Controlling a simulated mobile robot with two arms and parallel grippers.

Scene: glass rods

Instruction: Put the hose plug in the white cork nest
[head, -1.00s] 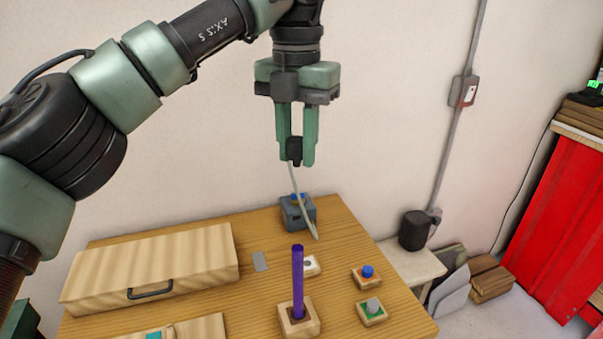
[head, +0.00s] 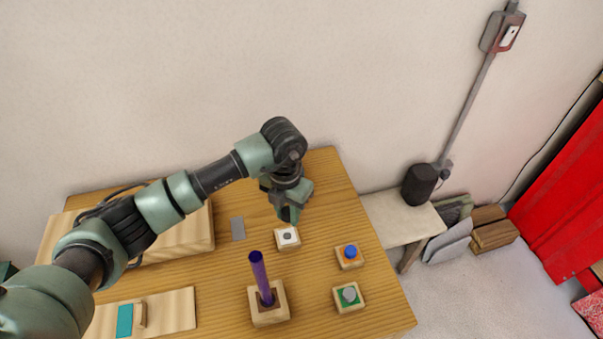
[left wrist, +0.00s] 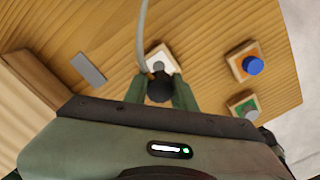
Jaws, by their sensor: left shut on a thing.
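My left gripper (head: 290,212) is shut on the hose plug, a short black cylinder (left wrist: 160,88) that shows between the fingers in the left wrist view. A thin pale hose (left wrist: 142,35) runs from it toward the top of that view. The white cork nest (head: 288,238) is a small wooden block with a white top and a dark round spot in its middle. In the head view the gripper is just behind and above it. In the left wrist view the nest (left wrist: 158,54) lies just past the fingertips, partly hidden by plug and fingers. The right gripper is out of view.
A purple rod (head: 260,278) stands in a wooden block (head: 270,316) in front of the nest. To the right are a blue cork (head: 350,251) in an orange-topped block and a grey cork (head: 349,294) in a green-topped one. A grey plate (head: 238,228) lies left.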

